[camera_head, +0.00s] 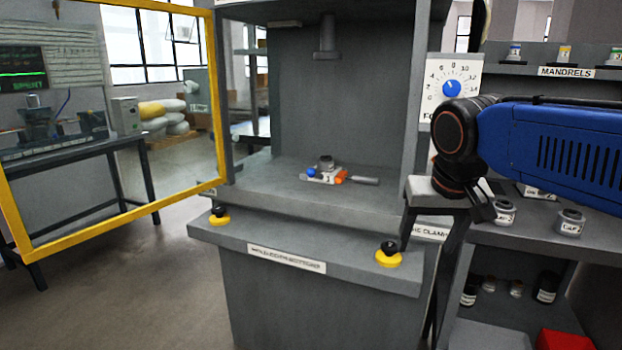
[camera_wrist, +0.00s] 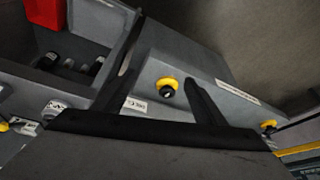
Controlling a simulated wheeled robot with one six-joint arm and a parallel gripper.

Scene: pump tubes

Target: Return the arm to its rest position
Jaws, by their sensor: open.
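My blue arm (camera_head: 560,145) reaches in from the right in the head view, with its black wrist joint in front of the right side of the grey press. My gripper (camera_head: 425,238) points down beside the press's front right corner, and its fingers are spread and empty. In the wrist view my gripper (camera_wrist: 163,68) shows two dark fingers apart with nothing between them. A yellow-based black button (camera_wrist: 167,88) lies beyond them. The button also shows in the head view (camera_head: 388,256), just left of my gripper.
A small fixture (camera_head: 325,174) with a blue knob and orange part sits on the press bed. A second button (camera_head: 219,216) is at the left. The yellow-framed door (camera_head: 130,229) stands open. Shelves with small labelled pots (camera_head: 570,222) and a red bin (camera_head: 562,340) are at the right.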

